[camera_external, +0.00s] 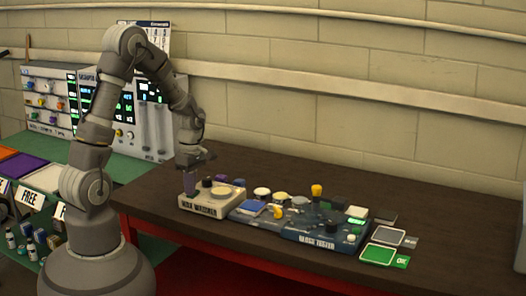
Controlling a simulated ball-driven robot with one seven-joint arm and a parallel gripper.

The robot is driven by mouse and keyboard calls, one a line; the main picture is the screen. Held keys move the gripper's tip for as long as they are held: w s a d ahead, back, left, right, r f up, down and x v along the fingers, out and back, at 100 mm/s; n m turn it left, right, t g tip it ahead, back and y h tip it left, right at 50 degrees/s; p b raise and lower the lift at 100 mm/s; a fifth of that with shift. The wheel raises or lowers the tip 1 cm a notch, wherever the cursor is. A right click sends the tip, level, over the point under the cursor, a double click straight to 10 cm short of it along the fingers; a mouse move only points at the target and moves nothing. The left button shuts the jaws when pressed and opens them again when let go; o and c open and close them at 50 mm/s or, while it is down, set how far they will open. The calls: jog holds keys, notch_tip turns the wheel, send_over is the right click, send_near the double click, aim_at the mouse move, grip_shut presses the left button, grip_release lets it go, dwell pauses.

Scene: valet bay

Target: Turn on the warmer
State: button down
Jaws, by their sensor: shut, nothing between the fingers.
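The warmer is a low cream box (211,204) with dark lettering that seems to end in "WARMER" on its front, at the left end of the dark table. A round pale disc (222,191) sits on its top. A small dark purple knob-like piece (207,182) shows behind the disc; I cannot tell whether it belongs to the warmer. My gripper (190,190) points down at the warmer's left rear corner, with its fingers shut and empty. The fingers look very close to the box, but I cannot tell whether they touch it. No switch or lit lamp is clear on the warmer.
A blue-grey panel (246,215) with yellow and pale knobs adjoins the warmer on the right. Beyond it are a dark blue tester box (303,234) and a green pad (378,254). A white control panel (153,130) stands behind my arm. The table's right rear is clear.

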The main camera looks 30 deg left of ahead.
jog(key=shift+w+r+p, duration=0.15)
jog(key=shift+w+p, duration=0.2)
jog(key=shift+w, duration=0.4)
notch_tip(320, 180, up, 14)
jog(key=s+p, duration=0.1)
jog(key=p, duration=0.5)
jog(key=shift+s+p, duration=0.35)
jog(key=shift+w, duration=0.1)
